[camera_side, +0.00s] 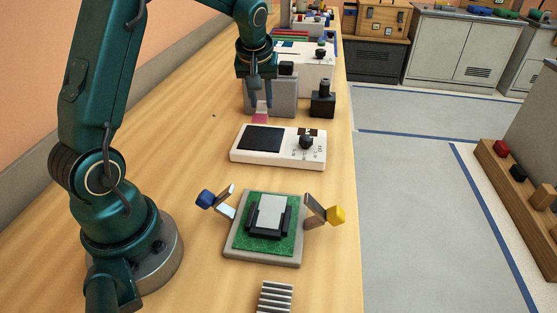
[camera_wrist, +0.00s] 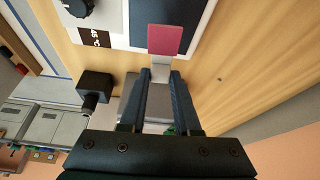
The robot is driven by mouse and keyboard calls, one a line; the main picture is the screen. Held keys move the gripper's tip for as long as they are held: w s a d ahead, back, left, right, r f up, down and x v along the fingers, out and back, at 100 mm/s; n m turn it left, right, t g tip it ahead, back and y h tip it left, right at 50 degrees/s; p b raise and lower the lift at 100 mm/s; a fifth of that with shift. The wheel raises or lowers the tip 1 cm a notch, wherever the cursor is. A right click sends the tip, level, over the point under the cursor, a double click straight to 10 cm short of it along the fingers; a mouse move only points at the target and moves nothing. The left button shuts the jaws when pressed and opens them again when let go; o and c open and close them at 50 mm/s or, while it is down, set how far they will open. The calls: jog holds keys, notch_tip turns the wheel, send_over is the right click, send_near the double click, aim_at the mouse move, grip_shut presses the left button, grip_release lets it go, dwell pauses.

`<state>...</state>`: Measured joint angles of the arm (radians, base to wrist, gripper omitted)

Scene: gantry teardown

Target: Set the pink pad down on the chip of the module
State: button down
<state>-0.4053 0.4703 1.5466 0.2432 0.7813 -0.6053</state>
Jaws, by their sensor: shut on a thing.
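The pink pad (camera_side: 260,119) hangs at the tips of my gripper (camera_side: 262,105), just behind the white device. In the wrist view the pad (camera_wrist: 168,39) lies beyond the fingertips, with a pale tab between the fingers. My gripper (camera_wrist: 160,74) is shut on this tab. The module is a green board (camera_side: 262,241) on a grey base near the front of the bench. Its chip (camera_side: 270,213) shows as a pale grey rectangle between black brackets. The module is well in front of my gripper and outside the wrist view.
A white device (camera_side: 310,150) with a dark panel and black knob stands between gripper and module. Levers with blue (camera_side: 205,199) and yellow (camera_side: 336,215) ends lean outward beside the module. A finned metal block (camera_side: 275,297) lies in front. A black block (camera_side: 322,104) stands right of my gripper.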

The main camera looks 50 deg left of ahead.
jog(key=shift+s+d+f+n+g+y, duration=0.15)
jog(key=shift+s+d+f+n, duration=0.1)
jog(key=shift+s+d+n, duration=0.25)
jog(key=shift+s+d+f+n+g+y, duration=0.15)
jog(key=shift+s+d+f+n, duration=0.15)
jog(key=shift+s, duration=0.25)
jog(key=s+d, duration=0.4)
jog(key=d, duration=0.4)
jog(key=r+m, duration=0.1)
jog(key=m, duration=0.1)
send_over(274, 199)
jog(key=s, duration=0.1)
jog(key=shift+s+d+f+m+t+h, duration=0.15)
jog(key=shift+d+f+m+t+h, duration=0.2)
jog(key=shift+d, duration=0.2)
jog(key=shift+f, duration=1.7)
jog(key=shift+f, duration=1)
jog(key=shift+f, duration=0.3)
